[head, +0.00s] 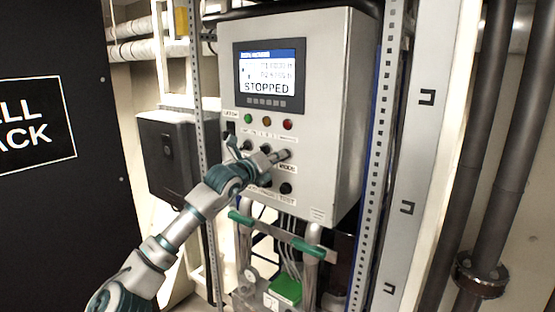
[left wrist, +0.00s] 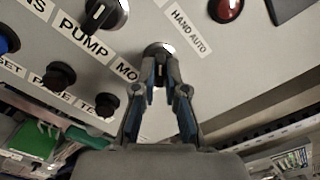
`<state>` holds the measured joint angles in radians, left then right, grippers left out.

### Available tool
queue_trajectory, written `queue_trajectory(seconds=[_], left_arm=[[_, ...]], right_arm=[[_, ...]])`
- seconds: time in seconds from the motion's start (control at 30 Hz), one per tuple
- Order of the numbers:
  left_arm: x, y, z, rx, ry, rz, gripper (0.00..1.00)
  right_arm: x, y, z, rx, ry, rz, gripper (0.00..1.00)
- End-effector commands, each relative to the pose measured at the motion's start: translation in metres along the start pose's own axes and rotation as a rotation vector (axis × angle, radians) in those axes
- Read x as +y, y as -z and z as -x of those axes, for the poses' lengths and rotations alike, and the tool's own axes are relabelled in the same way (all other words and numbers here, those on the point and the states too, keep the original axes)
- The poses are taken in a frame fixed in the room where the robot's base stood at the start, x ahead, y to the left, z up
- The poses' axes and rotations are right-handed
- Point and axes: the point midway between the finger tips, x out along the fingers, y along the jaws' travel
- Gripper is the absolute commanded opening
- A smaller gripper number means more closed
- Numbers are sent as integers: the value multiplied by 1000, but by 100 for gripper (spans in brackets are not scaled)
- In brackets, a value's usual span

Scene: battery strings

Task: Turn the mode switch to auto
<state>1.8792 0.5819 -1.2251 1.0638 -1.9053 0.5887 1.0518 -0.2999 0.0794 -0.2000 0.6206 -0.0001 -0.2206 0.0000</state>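The mode switch (left wrist: 160,52) is a black knob on a pale round base in the left wrist view, beside a label reading HAND AUTO (left wrist: 188,30). My left gripper (left wrist: 160,78) has its two fingers close together on either side of the knob's grip, and they appear to clasp it. The fingers cover much of the knob and part of its label, so its exact angle is hard to tell. In the head view my left gripper (head: 278,157) reaches the control panel (head: 335,120) at the knob. My right gripper is not in view.
The pump switch (left wrist: 104,14) is close by, with small black knobs (left wrist: 58,76) below it and a red lamp (left wrist: 226,9) nearby. The panel's screen (head: 269,77) reads STOPPED. A grey box (head: 165,150) and pipes flank the panel.

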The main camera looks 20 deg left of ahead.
Motion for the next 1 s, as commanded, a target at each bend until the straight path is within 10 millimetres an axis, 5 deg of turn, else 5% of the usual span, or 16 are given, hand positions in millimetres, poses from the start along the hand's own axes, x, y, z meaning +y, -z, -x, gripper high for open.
queue_trajectory(seconds=[0.47,1.0], left_arm=[[8,7,-3,13,-10,-79,0],[10,8,-5,20,-9,-542,0]], right_arm=[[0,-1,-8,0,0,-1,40],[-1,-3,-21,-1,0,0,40]])
